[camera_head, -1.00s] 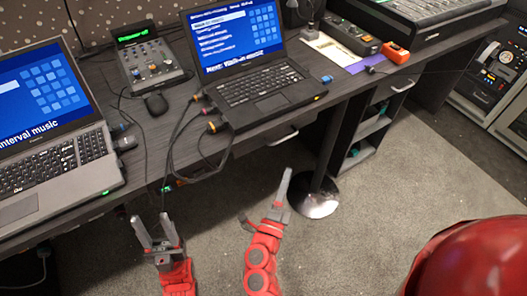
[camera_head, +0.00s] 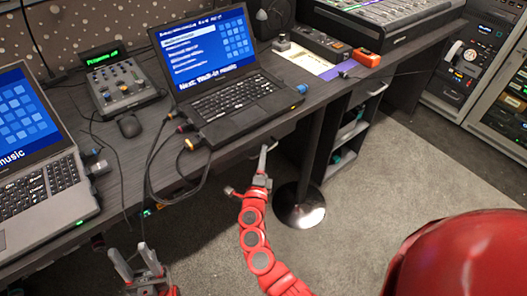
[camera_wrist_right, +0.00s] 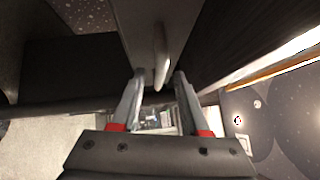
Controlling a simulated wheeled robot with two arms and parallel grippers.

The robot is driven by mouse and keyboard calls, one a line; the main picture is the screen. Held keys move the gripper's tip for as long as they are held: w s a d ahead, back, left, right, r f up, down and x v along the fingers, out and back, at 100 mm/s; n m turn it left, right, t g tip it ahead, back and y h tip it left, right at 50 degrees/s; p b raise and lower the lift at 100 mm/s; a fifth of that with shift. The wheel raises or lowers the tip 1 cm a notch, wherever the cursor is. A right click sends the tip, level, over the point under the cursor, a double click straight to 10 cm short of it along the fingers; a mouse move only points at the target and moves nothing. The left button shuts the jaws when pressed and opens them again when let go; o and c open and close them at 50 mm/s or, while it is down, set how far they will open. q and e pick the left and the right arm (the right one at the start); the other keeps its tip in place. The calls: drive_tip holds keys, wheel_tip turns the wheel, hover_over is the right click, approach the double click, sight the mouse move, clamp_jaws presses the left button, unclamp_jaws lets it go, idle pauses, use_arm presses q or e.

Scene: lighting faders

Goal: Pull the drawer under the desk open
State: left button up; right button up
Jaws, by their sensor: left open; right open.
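The drawer front (camera_wrist_right: 135,25) is a dark grey panel under the desk (camera_head: 330,95). Its pale bar handle (camera_wrist_right: 161,55) runs along the middle of it in the right wrist view. My right gripper (camera_wrist_right: 159,76) is open, its two fingertips on either side of the handle's near end; I cannot tell whether they touch it. In the head view my right gripper (camera_head: 263,153) is up under the desk edge, in front of the drawer, and partly covers the handle. My left gripper (camera_head: 134,258) is open and empty, low in front of the desk at the left.
Two laptops, one in the middle (camera_head: 225,95), a small control box (camera_head: 122,84) and a mouse (camera_head: 130,125) are on the desk. Cables hang over its front edge near the left arm. A round metal foot (camera_head: 300,205) stands on the floor right of my right arm. Carpet (camera_head: 380,190) is clear there.

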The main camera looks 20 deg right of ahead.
drive_tip(key=shift+x, duration=1)
drive_tip(key=shift+c, duration=0.3)
clamp_jaws()
drive_tip(key=shift+s, duration=0.1)
idle(0.4)
